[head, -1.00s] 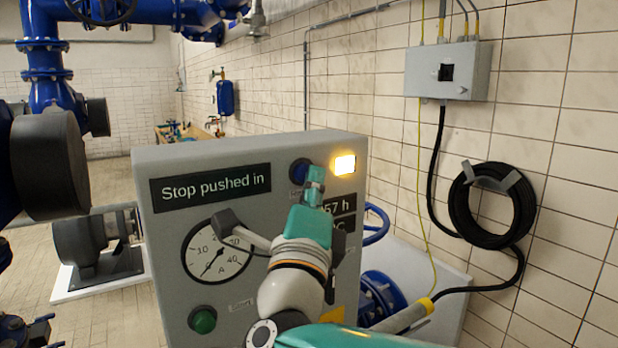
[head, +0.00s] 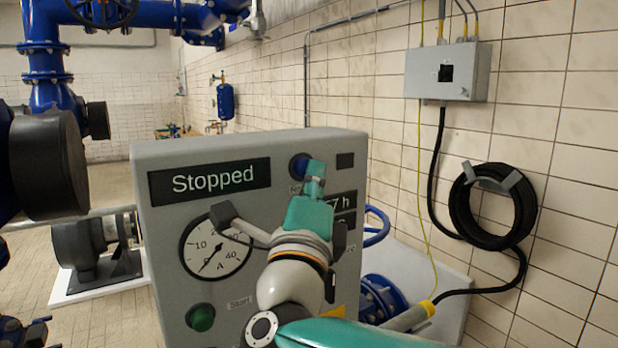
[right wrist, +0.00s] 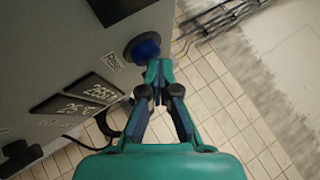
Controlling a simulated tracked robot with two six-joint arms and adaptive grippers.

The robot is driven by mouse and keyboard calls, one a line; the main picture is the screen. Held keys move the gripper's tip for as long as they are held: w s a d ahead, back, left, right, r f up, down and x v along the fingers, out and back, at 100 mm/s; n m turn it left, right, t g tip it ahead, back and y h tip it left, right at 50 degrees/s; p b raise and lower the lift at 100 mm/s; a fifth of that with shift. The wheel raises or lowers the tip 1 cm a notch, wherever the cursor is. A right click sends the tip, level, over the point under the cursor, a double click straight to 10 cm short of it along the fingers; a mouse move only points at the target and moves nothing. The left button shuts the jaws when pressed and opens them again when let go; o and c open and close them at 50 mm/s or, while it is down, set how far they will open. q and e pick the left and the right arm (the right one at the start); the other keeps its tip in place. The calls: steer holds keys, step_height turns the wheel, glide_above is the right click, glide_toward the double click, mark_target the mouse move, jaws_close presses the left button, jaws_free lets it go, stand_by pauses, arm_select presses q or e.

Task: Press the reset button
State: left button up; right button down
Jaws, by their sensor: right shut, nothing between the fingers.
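The blue reset button (head: 300,164) sits in a dark round collar on the front of a grey control cabinet (head: 180,260). It also shows in the right wrist view (right wrist: 146,48), with a "Reset" label beside it. My right gripper (head: 315,167) is shut and empty. Its teal fingertips (right wrist: 158,68) are right at the button's edge and hide part of it in the head view. I cannot tell whether they touch it. The display (head: 212,180) reads "Stopped". My left gripper is out of view.
A round gauge (head: 215,250) and a green start button (head: 201,318) are lower on the cabinet. A tiled wall with a grey box (head: 447,72) and a coiled black cable (head: 520,205) stands to the right. Blue pipes (head: 45,55) are at the left.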

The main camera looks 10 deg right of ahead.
steer(key=s+d+b, duration=0.2)
steer(key=s+b, duration=0.2)
steer(key=s, duration=0.1)
steer(key=shift+s+d, duration=0.2)
steer(key=shift+s, duration=0.05)
stand_by(0.4)
stand_by(0.5)
